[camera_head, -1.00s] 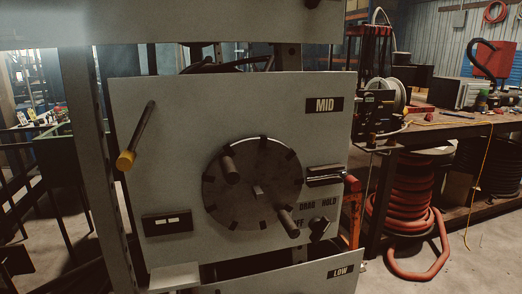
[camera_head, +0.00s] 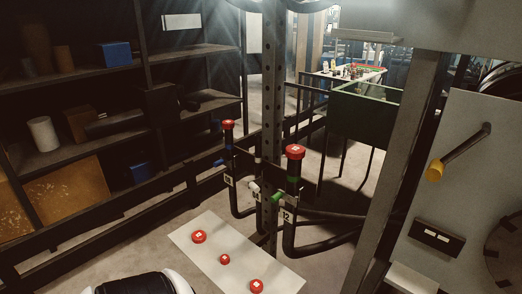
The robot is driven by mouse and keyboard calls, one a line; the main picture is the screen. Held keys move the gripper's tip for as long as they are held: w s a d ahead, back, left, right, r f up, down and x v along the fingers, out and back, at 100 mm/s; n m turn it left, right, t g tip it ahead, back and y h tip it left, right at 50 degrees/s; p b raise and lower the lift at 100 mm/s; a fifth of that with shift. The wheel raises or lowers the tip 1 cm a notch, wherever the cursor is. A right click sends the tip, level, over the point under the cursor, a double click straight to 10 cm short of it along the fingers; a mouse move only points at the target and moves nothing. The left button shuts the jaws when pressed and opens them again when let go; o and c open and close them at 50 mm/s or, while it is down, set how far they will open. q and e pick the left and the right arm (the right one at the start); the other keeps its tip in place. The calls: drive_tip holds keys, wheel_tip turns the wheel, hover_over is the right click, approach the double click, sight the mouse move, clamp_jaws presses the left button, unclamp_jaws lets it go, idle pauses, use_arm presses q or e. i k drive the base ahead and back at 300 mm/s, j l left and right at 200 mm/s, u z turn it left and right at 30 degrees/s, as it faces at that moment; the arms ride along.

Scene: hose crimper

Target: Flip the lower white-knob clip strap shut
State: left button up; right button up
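A white knob (camera_head: 253,186) shows beside the perforated steel post, near the middle of the view. It sits lower than the blue knob (camera_head: 219,163) and slightly higher than the green knob (camera_head: 278,196). The strap at the white knob is too small and dark to tell whether it is open or shut. Black hoses with red caps stand either side of the post, one capped at the left (camera_head: 228,124) and one at the right (camera_head: 294,152). Neither of my grippers is in view. A rounded black-and-white part at the bottom edge seems to be mine.
A pale board (camera_head: 215,225) with red caps lies low before the post. Dark shelves (camera_head: 70,150) with boxes fill the left. A grey machine panel (camera_head: 465,150) with a yellow-knobbed lever stands at the right. A green bin (camera_head: 362,110) is behind.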

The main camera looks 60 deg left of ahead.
sight(253, 184)
drive_tip(key=u, duration=1.75)
drive_tip(key=i+j+z, duration=0.1)
drive_tip(key=j, duration=0.65)
drive_tip(key=i+j, duration=0.1)
drive_tip(key=j, duration=0.7)
drive_tip(key=i+j+z, duration=0.15)
drive_tip(key=j, duration=0.65)
drive_tip(key=k+l, duration=0.05)
